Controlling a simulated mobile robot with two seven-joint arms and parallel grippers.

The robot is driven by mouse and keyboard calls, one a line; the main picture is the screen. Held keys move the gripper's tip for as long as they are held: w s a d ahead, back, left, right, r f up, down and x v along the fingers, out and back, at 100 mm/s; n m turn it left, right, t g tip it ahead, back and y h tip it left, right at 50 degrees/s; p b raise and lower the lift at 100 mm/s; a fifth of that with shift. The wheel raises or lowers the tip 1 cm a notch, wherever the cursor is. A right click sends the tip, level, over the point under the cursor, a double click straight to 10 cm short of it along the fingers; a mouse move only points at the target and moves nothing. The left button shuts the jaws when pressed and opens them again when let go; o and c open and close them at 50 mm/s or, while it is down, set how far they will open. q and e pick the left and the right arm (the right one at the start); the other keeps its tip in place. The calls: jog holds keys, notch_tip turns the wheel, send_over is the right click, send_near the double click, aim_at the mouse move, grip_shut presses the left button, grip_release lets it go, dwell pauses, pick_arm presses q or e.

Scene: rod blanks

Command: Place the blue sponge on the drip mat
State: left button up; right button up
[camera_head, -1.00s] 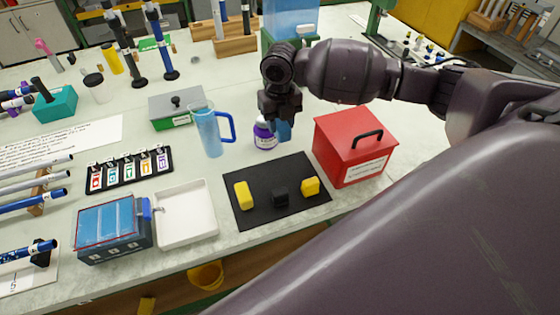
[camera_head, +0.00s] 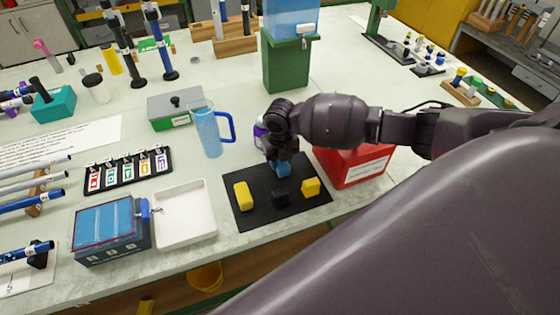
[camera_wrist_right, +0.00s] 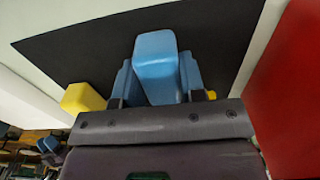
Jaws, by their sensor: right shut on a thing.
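The blue sponge (camera_head: 283,169) is held in my right gripper (camera_head: 281,158), over the back part of the black drip mat (camera_head: 258,215). In the right wrist view the sponge (camera_wrist_right: 157,62) sits between the fingers of the right gripper (camera_wrist_right: 157,88), with the dark mat (camera_wrist_right: 90,55) behind it. I cannot tell whether the sponge touches the mat. My left gripper is not in view.
A red box (camera_head: 350,165) stands close at right, partly behind my arm. A white tray (camera_head: 185,213) is at left; a blue pitcher (camera_head: 209,135) stands behind.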

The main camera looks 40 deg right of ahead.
jog(key=shift+f, duration=0.35)
jog(key=shift+f, duration=0.15)
jog(key=o, duration=0.9)
notch_tip(320, 180, up, 12)
jog(key=shift+r+p, duration=0.2)
jog(key=shift+p, duration=0.1)
jog(key=shift+f, duration=0.1)
